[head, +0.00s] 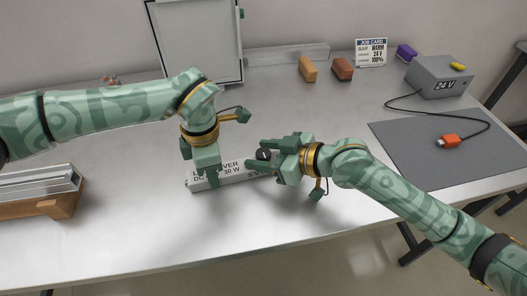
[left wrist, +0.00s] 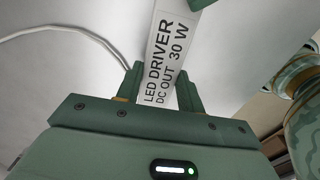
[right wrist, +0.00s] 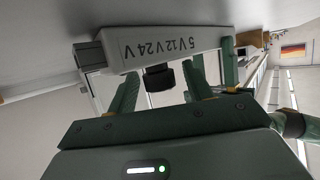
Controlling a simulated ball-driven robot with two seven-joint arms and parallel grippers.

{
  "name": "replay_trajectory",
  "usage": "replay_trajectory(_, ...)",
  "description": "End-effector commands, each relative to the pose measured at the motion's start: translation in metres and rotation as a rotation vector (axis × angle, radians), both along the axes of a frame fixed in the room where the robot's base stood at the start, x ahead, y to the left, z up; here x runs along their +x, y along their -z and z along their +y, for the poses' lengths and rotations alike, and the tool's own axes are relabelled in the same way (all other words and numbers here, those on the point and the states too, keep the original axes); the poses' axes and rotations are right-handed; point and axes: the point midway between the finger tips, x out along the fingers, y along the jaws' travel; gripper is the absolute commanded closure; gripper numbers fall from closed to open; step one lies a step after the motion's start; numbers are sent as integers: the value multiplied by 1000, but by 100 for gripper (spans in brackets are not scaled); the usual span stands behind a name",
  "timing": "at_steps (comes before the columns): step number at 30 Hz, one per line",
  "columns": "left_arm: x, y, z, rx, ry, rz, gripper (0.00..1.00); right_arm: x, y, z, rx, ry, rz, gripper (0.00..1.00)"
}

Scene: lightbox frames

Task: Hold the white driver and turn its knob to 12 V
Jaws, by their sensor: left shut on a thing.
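The white driver (head: 238,176) lies at the middle front of the table, its text reading LED DRIVER, DC OUT 30 W. My left gripper (head: 207,176) is shut on it from above; in the left wrist view the driver (left wrist: 168,55) sits between the fingers (left wrist: 160,92). A dark knob (right wrist: 158,77) is on the driver face marked 5 V, 12 V, 24 V. The knob's pointer is not visible.
A grey box (head: 425,72) reading 24 V stands back right, its cable ending in an orange connector (head: 447,140) on a grey mat (head: 405,150). A job card (head: 370,52), coloured blocks (head: 342,68) and a framed panel (head: 198,45) stand behind. A wooden rack (head: 60,205) is left.

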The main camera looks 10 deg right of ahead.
Motion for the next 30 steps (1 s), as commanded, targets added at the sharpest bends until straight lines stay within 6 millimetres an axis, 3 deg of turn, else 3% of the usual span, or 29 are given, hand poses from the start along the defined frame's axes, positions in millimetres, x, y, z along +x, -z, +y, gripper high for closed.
replay_trajectory(11, 0, 0, 0, 0, 1, 0, 91, -4, -5, -5, 3, 1, -4, 48)
replay_trajectory(24, 0, 0, 0, 0, 2, 0, 91, -59, -38, -71, -2, 1, 0, 48)
replay_trajectory(30, 0, 0, 0, 0, 2, 0, 91, -70, -46, -83, 2, 0, -1, 48)
